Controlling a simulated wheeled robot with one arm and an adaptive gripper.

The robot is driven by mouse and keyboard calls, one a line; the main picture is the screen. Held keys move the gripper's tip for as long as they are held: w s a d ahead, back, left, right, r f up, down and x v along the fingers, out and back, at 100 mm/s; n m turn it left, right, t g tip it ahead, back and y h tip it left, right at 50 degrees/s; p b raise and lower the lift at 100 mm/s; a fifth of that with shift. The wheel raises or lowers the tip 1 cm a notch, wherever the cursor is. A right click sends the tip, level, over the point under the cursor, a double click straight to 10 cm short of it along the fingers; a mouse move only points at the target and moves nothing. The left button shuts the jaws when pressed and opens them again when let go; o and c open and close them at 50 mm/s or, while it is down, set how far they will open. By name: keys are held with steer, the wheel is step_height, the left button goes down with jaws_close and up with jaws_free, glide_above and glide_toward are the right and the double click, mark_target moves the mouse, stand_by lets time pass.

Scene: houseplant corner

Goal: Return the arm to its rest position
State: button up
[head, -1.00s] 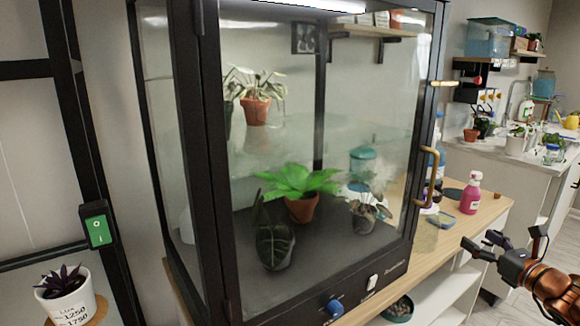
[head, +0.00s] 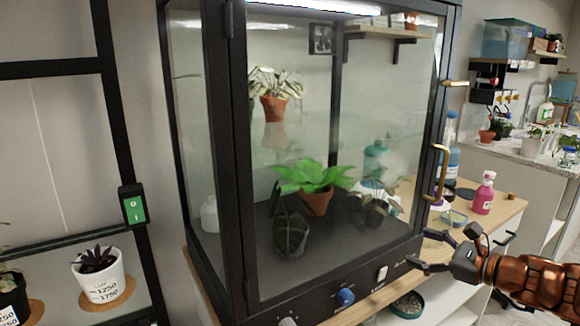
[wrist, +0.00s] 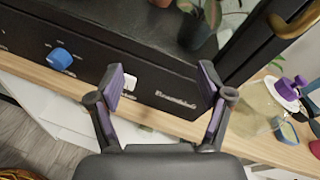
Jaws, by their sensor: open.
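My gripper (head: 428,251) is open and empty in the head view, at the lower right in front of the glass cabinet's base. In the wrist view my gripper (wrist: 158,88) has its two purple-padded fingers spread apart, with nothing between them but the cabinet's dark front panel and the wooden table edge behind. My copper-coloured arm reaches in from the right edge of the head view. The glass cabinet (head: 246,200) has its door closed, with several potted plants inside.
A brass door handle (head: 441,172) sticks out above my gripper. A blue knob (head: 345,297) and white switch (head: 382,273) are on the panel. A pink bottle (head: 484,193) stands on the wooden table (head: 508,209). A shelf rack with potted plants (head: 100,272) is at left.

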steer(key=s+a+f+n+g+y, duration=0.1)
steer(key=s+a+n+g, duration=0.25)
steer(key=a, duration=0.35)
steer(key=s+a+f+n+g, duration=0.2)
steer(key=s+a+n+g, duration=0.15)
steer(key=a, duration=0.45)
steer(key=s+a+f+n+g+h, duration=0.35)
steer(key=s+n, duration=0.25)
steer(key=s, duration=0.3)
steer(key=s+a+f+n+g+h, duration=0.25)
steer(key=s+f+n, duration=0.2)
steer(key=s, duration=0.55)
steer(key=s+d+f+n+g+h, duration=0.1)
steer(key=s+d+n+g+h, duration=0.1)
steer(key=s+d+n+h, duration=0.6)
step_height(320, 180, up, 19)
steer(key=s+d+m+t+y+p, duration=0.1)
steer(key=m+y+p, duration=0.1)
steer(key=p, duration=1.6)
steer(key=shift+s+d+y, duration=0.15)
steer(key=shift+s+y, duration=0.25)
